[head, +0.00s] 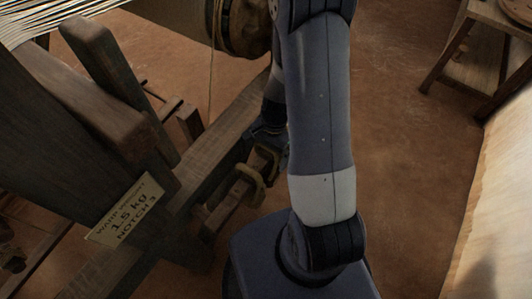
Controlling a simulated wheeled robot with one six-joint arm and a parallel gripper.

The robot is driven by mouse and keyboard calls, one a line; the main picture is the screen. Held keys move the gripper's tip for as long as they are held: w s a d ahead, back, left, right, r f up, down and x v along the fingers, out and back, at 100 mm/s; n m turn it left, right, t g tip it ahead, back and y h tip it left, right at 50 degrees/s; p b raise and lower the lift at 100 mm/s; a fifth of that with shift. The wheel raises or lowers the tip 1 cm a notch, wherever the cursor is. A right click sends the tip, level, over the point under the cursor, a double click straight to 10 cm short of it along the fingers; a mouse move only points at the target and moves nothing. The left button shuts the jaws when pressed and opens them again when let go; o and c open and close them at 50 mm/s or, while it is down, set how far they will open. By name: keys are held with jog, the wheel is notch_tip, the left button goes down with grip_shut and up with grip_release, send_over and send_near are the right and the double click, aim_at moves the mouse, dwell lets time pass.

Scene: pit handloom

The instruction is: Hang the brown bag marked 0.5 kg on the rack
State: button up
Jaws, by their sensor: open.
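My arm comes down the middle of the head view and hides much of what lies behind it. My gripper (264,146) shows only in part, as a small dark shape left of the arm, just above a wooden piece with a tan loop (250,182). I cannot tell whether it touches them. It is open, but its fingertips are not clear. No brown bag marked 0.5 kg can be made out, and I cannot tell which part is the rack.
The dark wooden loom frame (80,95) fills the left, with pale warp threads (40,14) at the top left. A round wooden beam end (243,25) is at the top. A wooden stand (470,60) is at the upper right. The brown floor (405,150) right of my arm is clear.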

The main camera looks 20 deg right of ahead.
jog(key=p+v, duration=0.2)
jog(key=v, duration=0.8)
jog(key=shift+r, duration=0.35)
jog(key=shift+f, duration=0.1)
jog(key=b+x, duration=0.2)
jog(key=x, duration=0.8)
jog(key=shift+f, duration=0.4)
jog(key=shift+r+p, duration=0.4)
jog(key=shift+r, duration=0.25)
